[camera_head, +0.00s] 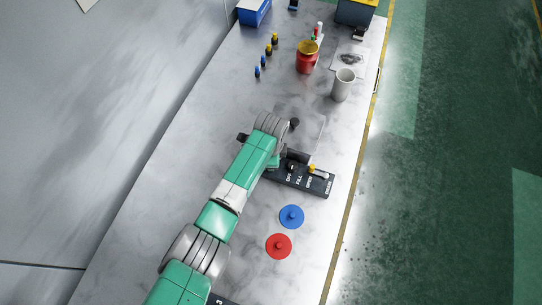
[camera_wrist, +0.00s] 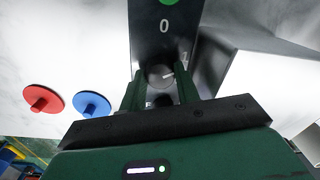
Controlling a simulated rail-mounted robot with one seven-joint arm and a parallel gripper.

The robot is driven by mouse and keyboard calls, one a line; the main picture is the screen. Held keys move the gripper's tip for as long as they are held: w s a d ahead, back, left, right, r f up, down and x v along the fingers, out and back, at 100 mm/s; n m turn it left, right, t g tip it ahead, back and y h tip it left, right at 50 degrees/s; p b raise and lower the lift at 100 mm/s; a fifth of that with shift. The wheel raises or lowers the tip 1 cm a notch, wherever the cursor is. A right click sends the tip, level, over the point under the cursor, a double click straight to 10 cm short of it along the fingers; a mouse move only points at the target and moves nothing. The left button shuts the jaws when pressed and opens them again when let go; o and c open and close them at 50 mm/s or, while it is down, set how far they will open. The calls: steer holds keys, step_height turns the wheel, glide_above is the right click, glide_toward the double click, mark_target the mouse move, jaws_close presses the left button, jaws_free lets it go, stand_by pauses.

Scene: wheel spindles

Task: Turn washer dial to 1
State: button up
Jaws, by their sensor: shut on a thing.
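A round grey dial knob (camera_wrist: 160,75) with a white pointer line sits on a dark panel (camera_wrist: 150,42) in the wrist view. The pointer line leans toward the right. A white 0 is printed beyond the knob, and another mark, partly cut by the panel edge, lies to its right. My gripper (camera_wrist: 160,88) is shut on the knob, one dark green finger on each side. In the head view my arm covers the knob and most of the gripper. A black labelled panel (camera_head: 317,186) shows beside the arm there, with words such as OFF and FILL.
A blue disc (camera_head: 291,217) and a red disc (camera_head: 278,246) lie on the table near the labelled panel. The table's yellow edge (camera_head: 345,225) is on the right.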

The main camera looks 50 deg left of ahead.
steer(key=o, duration=1)
steer(key=shift+c, duration=0.2)
step_height(320, 180, up, 8)
steer(key=shift+s+d+f+p, duration=0.1)
steer(key=shift+d+p, duration=0.05)
steer(key=shift+p, duration=0.5)
